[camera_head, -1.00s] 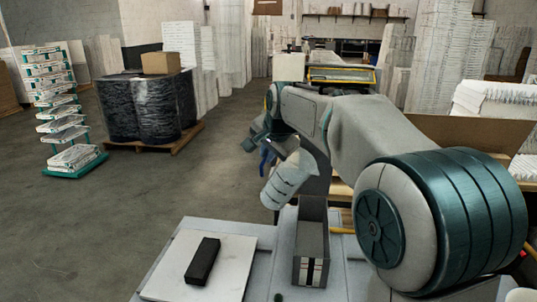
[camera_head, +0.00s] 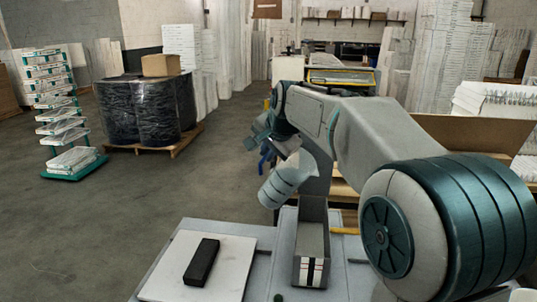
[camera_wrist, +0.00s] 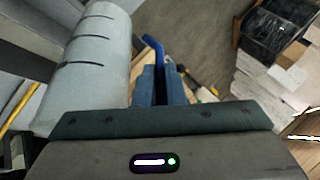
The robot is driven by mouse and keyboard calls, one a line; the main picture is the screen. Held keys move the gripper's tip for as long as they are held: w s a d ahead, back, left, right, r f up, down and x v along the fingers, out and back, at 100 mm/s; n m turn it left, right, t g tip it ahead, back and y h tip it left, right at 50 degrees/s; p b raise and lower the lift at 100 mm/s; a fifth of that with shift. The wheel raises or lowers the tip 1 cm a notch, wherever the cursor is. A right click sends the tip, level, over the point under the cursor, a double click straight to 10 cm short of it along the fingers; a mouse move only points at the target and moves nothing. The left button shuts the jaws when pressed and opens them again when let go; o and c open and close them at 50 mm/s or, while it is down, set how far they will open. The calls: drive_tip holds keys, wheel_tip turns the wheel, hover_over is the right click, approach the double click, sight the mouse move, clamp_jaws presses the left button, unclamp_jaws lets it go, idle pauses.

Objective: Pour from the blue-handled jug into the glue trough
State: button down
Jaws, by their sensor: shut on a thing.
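The jug (camera_head: 286,180) is a pale grey ribbed cylinder with a blue handle (camera_head: 265,158). It hangs tilted in the air in the head view, just left of and above the far end of the glue trough. The jug also shows large in the wrist view (camera_wrist: 95,65), on the left. My gripper (camera_wrist: 160,84) is shut on the blue handle, which shows between its fingers. The glue trough (camera_head: 311,271) is a narrow grey open-topped box with black and white stripes on its near end. The jug's contents and any stream are not visible.
A black block (camera_head: 202,262) lies on a white board (camera_head: 162,290) left of the trough. A cardboard box (camera_head: 470,131) stands right, behind my arm. A wrapped pallet load (camera_head: 140,110) and a teal rack (camera_head: 72,160) stand on the floor at left, with open floor between.

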drive_tip(key=shift+s+d+r+t+y+b, duration=0.2)
drive_tip(key=shift+t+y+b, duration=0.35)
drive_tip(key=shift+b, duration=1.3)
idle(1.0)
drive_tip(key=shift+s+d+f+m+t+y+b, duration=0.1)
drive_tip(key=shift+s+d+m+t+y+b, duration=0.2)
drive_tip(key=shift+b, duration=1.4)
drive_tip(key=shift+s+d+f+m+t+y+b, duration=0.1)
drive_tip(key=shift+d+t+y+b, duration=0.25)
drive_tip(key=shift+b, duration=1.3)
idle(1.8)
